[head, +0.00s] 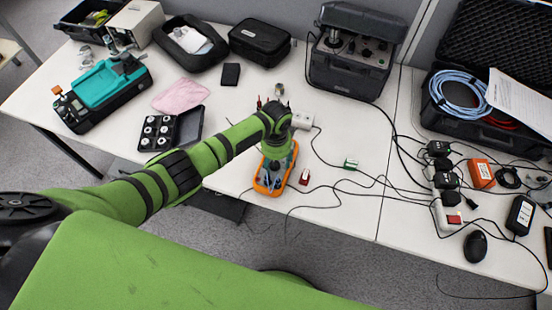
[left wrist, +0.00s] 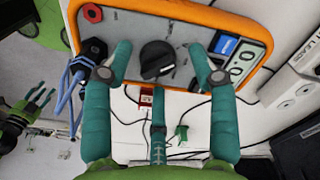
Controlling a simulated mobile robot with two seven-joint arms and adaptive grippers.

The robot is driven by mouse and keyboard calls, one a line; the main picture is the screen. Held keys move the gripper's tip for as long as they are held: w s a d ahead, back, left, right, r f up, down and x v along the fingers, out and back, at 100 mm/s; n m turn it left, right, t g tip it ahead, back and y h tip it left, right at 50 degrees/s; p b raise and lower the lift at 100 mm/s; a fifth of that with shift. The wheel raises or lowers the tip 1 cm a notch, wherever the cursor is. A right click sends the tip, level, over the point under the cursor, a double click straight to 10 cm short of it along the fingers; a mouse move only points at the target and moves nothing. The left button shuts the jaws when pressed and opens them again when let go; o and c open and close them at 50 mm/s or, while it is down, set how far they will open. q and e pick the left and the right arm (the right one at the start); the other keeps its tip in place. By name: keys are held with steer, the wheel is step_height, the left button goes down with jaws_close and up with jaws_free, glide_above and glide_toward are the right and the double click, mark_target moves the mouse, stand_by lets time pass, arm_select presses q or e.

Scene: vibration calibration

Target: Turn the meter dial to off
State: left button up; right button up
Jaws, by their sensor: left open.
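The meter has an orange rim (head: 262,188) and lies on the white table below my left arm in the head view. In the left wrist view, the meter's grey face (left wrist: 190,38) carries a black round dial (left wrist: 157,56) with a raised grip bar. My left gripper (left wrist: 160,54) is open, with teal fingers on the left and right of the dial and a third finger below it. I see gaps between these fingers and the dial; their height above it is unclear. The left gripper (head: 276,150) hides the dial in the head view. The dial's labels are too small to read.
Blue leads (left wrist: 75,90) plug into the meter's left side. A small red-and-white block (head: 304,177) and a green connector (head: 351,163) with thin cables lie right of the meter.

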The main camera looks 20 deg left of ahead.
arm_select(q)
step_height(320, 180, up, 12)
stand_by(0.5)
steer(key=b, duration=0.3)
glide_above(273, 163)
steer(key=f, duration=0.4)
steer(key=shift+w+d+f, duration=0.15)
steer(key=shift+d+f, duration=0.05)
steer(key=shift+f, duration=0.2)
steer(key=shift+a+f, duration=0.15)
steer(key=shift+f, duration=0.4)
steer(key=shift+f+p, duration=0.45)
steer(key=shift+f, duration=2.65)
